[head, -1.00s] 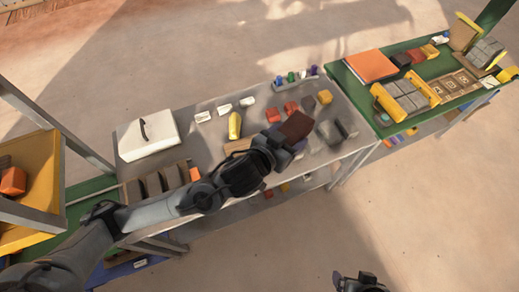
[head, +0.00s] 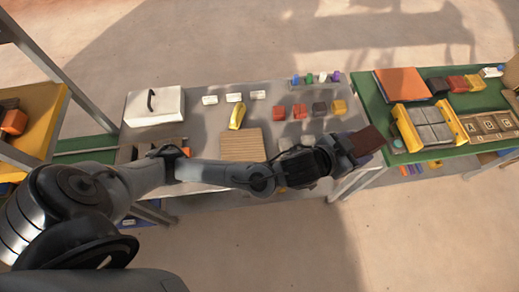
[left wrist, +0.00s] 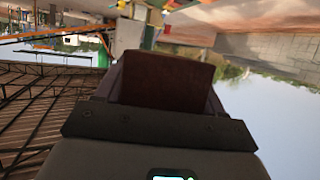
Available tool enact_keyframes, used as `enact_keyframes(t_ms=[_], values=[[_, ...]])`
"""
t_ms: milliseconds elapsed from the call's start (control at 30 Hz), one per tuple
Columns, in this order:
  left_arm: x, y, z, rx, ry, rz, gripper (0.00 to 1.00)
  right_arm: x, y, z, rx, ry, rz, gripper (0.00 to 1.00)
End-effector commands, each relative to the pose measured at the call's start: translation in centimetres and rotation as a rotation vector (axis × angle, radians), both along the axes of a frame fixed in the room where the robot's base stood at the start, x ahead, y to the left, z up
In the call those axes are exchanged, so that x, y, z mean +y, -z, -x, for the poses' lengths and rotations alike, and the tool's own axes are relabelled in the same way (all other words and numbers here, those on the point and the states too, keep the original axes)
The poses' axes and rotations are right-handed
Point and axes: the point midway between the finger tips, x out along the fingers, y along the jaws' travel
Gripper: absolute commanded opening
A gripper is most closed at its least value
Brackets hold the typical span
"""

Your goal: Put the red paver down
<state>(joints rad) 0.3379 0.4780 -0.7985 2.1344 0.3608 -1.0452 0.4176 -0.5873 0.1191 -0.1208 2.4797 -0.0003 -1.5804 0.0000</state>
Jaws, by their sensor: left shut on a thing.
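My left gripper (head: 340,150) is shut on the red paver (head: 367,141), a dark brownish-red block. The paver is held tilted in the air by the gap between the grey table (head: 205,127) and the green table (head: 378,112). In the left wrist view the paver (left wrist: 166,80) stands up beyond the dark gripper body and fills the middle. The gripper hides part of the grey table's front right corner. My right gripper is out of view.
A yellow-ended frame holding grey blocks (head: 430,128), an orange slab (head: 402,84), several small blocks and a lettered tray (head: 488,127) occupy the green table. The grey table holds a white lidded box (head: 155,106), a wooden board (head: 241,145), a yellow tool (head: 237,116) and coloured blocks.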

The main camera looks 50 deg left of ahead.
Motion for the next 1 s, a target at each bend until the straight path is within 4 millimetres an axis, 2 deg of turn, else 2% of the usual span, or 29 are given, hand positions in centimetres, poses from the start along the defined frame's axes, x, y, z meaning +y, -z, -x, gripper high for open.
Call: enact_keyframes(t_ms=[267,367,533,767,1000], values=[[2.6,2.6,-1.2,-0.007,-0.13,0.019,0.0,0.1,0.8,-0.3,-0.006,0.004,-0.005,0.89],[4.7,4.7,-1.4,-0.005,-0.215,0.025,0.0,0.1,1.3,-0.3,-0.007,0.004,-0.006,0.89],[9.7,9.5,-0.6,0.003,-0.413,0.026,0.0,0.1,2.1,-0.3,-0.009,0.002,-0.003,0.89],[16.7,16.3,3.1,0.012,-0.677,0.019,0.0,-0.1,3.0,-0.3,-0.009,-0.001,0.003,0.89],[22.7,22.6,9.2,0.018,-0.916,0.013,0.0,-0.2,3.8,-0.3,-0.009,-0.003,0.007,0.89]])
